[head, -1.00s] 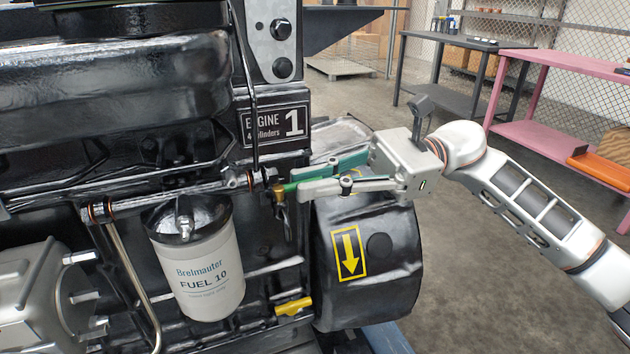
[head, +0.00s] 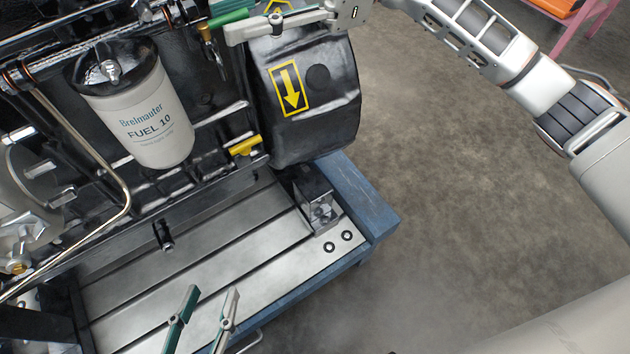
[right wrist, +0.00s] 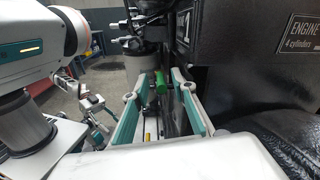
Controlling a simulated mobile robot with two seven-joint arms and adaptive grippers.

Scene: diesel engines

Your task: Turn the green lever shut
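The green lever (head: 228,18) sits on a brass valve on the engine's side, near the top of the head view. It also shows in the right wrist view (right wrist: 160,83), between and just past the fingertips. My right gripper (head: 238,25) is at the lever with its fingers apart, one to each side; I see no firm contact. My left gripper (head: 212,291) is low in the head view, fingers apart and empty, over the front of the engine's metal base, far from the lever.
A white fuel filter (head: 146,125) hangs left of the valve. A yellow handle (head: 244,146) and a black cover with a yellow arrow sign (head: 289,89) are below the lever. The engine stands on a blue stand (head: 370,208).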

